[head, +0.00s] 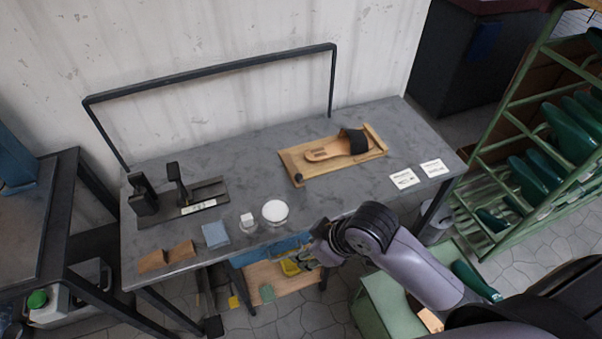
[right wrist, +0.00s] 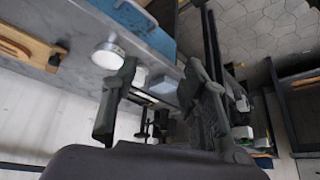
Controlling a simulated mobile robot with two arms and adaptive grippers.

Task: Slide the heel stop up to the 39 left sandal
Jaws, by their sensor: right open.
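A tan sandal (head: 325,153) with a black strap (head: 355,140) lies on a wooden board (head: 315,173) on the grey workbench. Its heel points left and its strap end lies near the raised wooden bar at the board's right end. A small black knob (head: 298,178), apparently the heel stop's, sits at the board's left end, apart from the heel. No size mark is readable. The board's edge (right wrist: 25,45) and the dark knob (right wrist: 58,58) show in the right wrist view. My right gripper (right wrist: 160,75) is open and empty, in front of the bench's front edge, well away from the board. My left gripper is out of view.
A white round dish (head: 275,211), a small white jar (head: 247,221), a blue cloth (head: 215,235), brown pieces (head: 167,256) and a black clamp-like tool (head: 180,195) occupy the bench's left. Two white cards (head: 404,179) lie right. A green rack (head: 500,160) stands beyond.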

